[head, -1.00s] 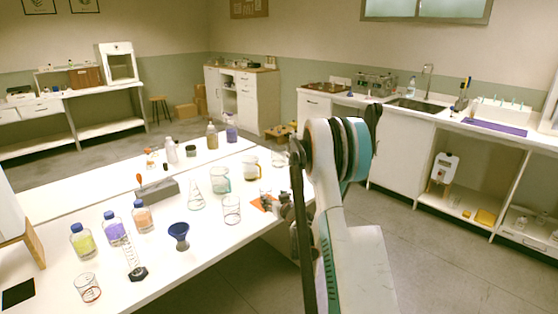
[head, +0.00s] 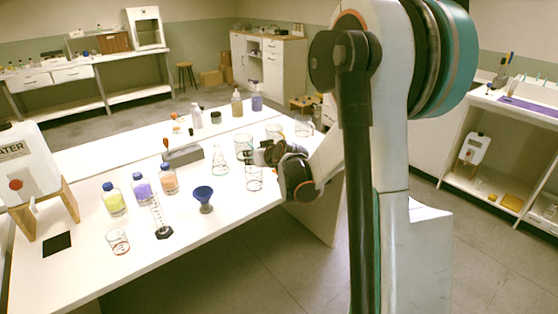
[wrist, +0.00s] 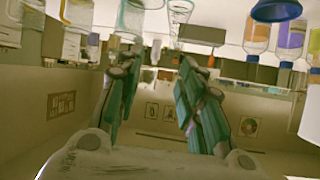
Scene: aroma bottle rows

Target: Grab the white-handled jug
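Several glass vessels stand near the right end of the white table. A pale, faintly amber-tinted jug (head: 273,131) is behind my gripper (head: 262,153); it seems to be the white-handled one, but its handle is too small to be sure. Another clear jug (head: 303,125) stands right of it. A teal-handled jug (head: 243,146) stands to the left, close to the gripper. In the wrist view, which looks upside down, my gripper (wrist: 157,72) has its fingers apart with nothing between them. An amber-edged jug (wrist: 77,14) and the teal-edged jug (wrist: 130,17) show at the top edge.
A conical flask (head: 221,163), a beaker (head: 254,179) and a blue funnel (head: 204,195) stand left of or near the gripper. Blue-capped bottles (head: 142,189) and a grey block (head: 183,155) are further left. The table's front edge (head: 225,228) runs below my arm.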

